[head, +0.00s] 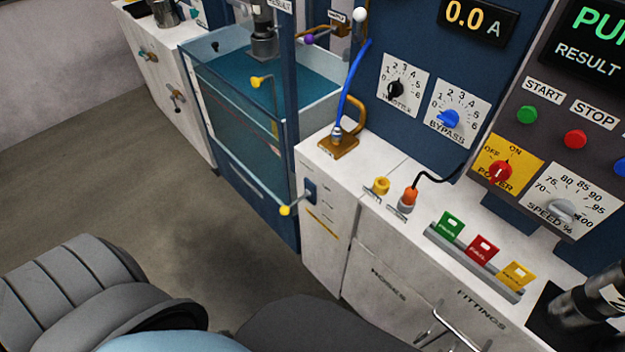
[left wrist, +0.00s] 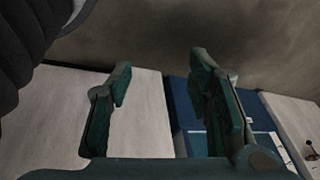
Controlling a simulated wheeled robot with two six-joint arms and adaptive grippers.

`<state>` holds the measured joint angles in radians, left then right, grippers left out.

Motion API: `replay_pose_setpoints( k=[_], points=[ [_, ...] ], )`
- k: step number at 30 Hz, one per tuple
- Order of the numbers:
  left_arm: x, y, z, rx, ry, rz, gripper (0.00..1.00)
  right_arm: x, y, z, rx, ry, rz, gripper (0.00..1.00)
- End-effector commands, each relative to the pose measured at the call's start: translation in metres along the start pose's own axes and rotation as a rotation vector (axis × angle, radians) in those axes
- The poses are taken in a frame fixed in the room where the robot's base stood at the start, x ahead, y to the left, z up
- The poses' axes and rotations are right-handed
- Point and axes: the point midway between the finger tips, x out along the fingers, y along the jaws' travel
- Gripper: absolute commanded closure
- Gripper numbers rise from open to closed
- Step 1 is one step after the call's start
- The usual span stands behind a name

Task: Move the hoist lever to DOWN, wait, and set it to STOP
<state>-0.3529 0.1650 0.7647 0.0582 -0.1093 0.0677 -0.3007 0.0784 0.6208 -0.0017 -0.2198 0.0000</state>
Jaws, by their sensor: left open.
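The hoist lever appears to be the short grey rod with a yellow knob (head: 285,210) on a blue plate (head: 310,191) at the left end of the white cabinet's front. The rod points left and slightly down from the plate. Small marks beside it are too small to read. My left gripper (left wrist: 160,75) is open and empty in the left wrist view, with its two teal-padded fingers apart. No lever shows between its fingers. The head view does not show this gripper. My right gripper is not identifiable in either view.
Hose fittings, a blue hose (head: 351,90) and a rack of coloured tags (head: 474,257) sit on the counter. The floor (head: 150,190) before the tank is clear.

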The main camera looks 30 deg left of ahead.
Motion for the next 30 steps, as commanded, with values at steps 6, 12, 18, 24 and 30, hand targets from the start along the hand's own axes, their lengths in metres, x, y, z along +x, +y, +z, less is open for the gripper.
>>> replay_pose_setpoints(
  k=[6,12,18,24,30],
  points=[
    [0.033,-0.090,-0.173,-0.090,0.726,0.024,0.54,0.150,-0.005,0.012,-0.011,0.005,0.010,1.00],
    [-0.045,-0.074,-0.264,-0.142,1.167,0.268,0.54,0.214,0.002,0.016,-0.023,0.009,0.026,1.00],
    [-0.070,-0.065,-0.292,-0.163,1.246,0.333,0.54,0.221,0.003,0.011,-0.027,0.017,0.028,1.00],
    [-0.051,-0.057,-0.343,-0.163,1.248,0.330,0.54,0.245,0.004,0.012,-0.038,0.020,0.033,1.00],
    [-0.036,-0.050,-0.391,-0.163,1.244,0.328,0.54,0.266,0.001,-0.030,-0.008,0.099,0.030,1.00]
  ],
)
